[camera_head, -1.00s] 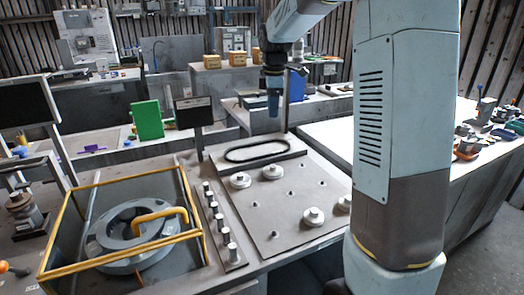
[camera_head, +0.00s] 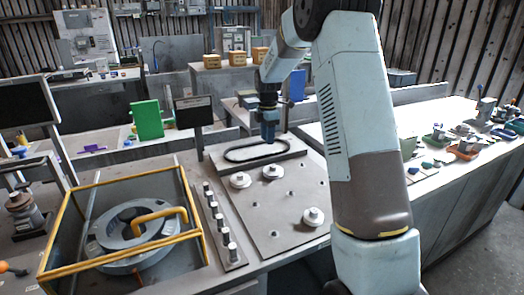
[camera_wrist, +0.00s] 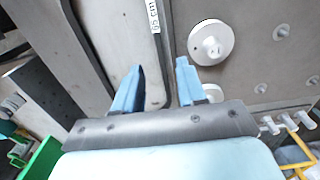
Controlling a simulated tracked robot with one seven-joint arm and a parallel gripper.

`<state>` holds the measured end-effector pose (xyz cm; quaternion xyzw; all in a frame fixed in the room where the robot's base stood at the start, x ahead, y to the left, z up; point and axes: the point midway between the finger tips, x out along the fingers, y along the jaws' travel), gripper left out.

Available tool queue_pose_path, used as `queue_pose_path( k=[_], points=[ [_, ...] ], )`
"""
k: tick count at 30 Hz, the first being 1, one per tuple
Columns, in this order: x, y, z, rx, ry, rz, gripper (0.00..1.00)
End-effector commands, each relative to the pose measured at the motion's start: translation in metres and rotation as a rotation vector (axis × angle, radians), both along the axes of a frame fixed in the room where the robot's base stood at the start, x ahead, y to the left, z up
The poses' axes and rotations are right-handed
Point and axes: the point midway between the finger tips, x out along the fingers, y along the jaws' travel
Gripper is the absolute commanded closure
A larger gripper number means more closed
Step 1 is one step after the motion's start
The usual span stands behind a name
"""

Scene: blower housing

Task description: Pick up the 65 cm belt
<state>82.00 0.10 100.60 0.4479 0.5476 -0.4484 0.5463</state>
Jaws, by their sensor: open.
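The belt (camera_head: 232,158) is a thin black oval loop lying flat on a pale raised strip (camera_head: 215,161) at the back of the grey board (camera_head: 262,222). In the wrist view a white "65 cm" label (camera_wrist: 154,16) shows on the strip. My gripper (camera_head: 269,140) is above the right part of the loop, pointing down.
Round pulleys (camera_head: 241,180) stand on the board in front of the belt. A row of metal pegs (camera_head: 214,217) runs along its left. A yellow-framed box with a blower housing (camera_head: 128,226) is at the left. A dark screen (camera_head: 194,111) stands behind the strip.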

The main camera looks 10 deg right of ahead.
Motion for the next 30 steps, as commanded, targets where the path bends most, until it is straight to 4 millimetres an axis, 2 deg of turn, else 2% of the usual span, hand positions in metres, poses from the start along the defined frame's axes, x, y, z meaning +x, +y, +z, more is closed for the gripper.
queue_pose_path(
  k=[11,21,28,30],
  points=[
    [0.001,0.0,-0.023,-0.001,0.001,-0.001,0.6],
    [0.004,0.001,-0.063,-0.001,0.0,-0.002,0.6],
    [0.004,0.0,-0.065,-0.001,-0.001,-0.002,0.6],
    [0.004,0.0,-0.065,-0.001,-0.001,-0.002,0.66]
  ],
)
